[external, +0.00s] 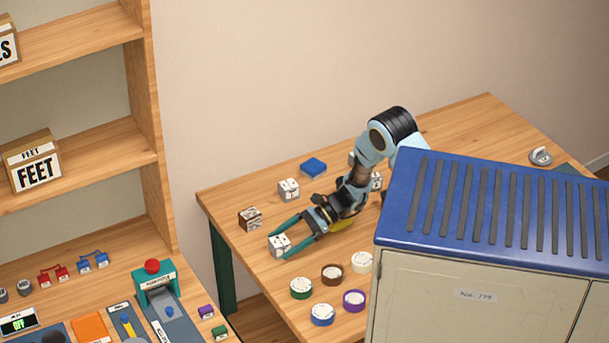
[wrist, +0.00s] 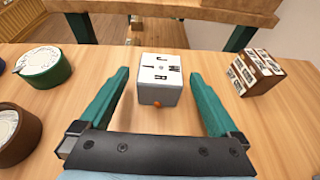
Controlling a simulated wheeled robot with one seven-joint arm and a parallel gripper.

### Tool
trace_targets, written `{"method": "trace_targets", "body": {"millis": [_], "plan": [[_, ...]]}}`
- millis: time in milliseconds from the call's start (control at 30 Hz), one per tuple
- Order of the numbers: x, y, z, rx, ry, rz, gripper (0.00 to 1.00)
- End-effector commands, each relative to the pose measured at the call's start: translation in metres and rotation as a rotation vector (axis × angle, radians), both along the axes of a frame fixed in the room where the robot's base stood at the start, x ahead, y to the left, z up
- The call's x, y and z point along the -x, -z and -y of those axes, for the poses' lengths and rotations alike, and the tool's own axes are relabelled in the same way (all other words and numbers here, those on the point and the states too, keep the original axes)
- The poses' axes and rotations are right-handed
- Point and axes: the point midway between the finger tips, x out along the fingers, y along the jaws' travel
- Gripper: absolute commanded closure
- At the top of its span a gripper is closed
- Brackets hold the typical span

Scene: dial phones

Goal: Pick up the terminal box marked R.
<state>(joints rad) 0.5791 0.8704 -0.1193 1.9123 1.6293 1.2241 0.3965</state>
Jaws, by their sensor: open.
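A white box (wrist: 160,97) with several black letters on its top stands on the table between my fingers in the wrist view. One letter looks like R; I cannot tell which is the box's own mark. A small orange spot shows low on its near face. The same white box (external: 279,245) shows in the external view near the table's left front edge. My gripper (wrist: 160,76) is open, one finger on each side of the box, with gaps visible. In the external view my gripper (external: 281,246) reaches down-left around it. Another white box (external: 289,189) stands farther back.
A brown-and-white box (wrist: 255,73) stands right of my gripper in the wrist view. It also shows in the external view (external: 250,218). A blue block (external: 313,167) lies farther back. Several round dials, including a green one (external: 301,288), stand nearby. A blue-topped cabinet (external: 500,210) hides the table's right part.

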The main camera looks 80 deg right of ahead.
Motion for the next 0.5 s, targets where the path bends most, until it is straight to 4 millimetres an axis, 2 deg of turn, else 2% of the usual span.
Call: {"method": "trace_targets", "body": {"millis": [133,367,400,500], "plan": [[-0.0097,0.0053,-0.0099,-0.001,-0.001,-0.001,0.03],[-0.0114,0.007,-0.0105,-0.001,0.001,0.0,0.03],[-0.0113,0.007,-0.0106,-0.001,0.001,0.0,0.04],[-0.0113,0.0069,-0.0106,-0.001,0.0,0.0,0.15]]}}
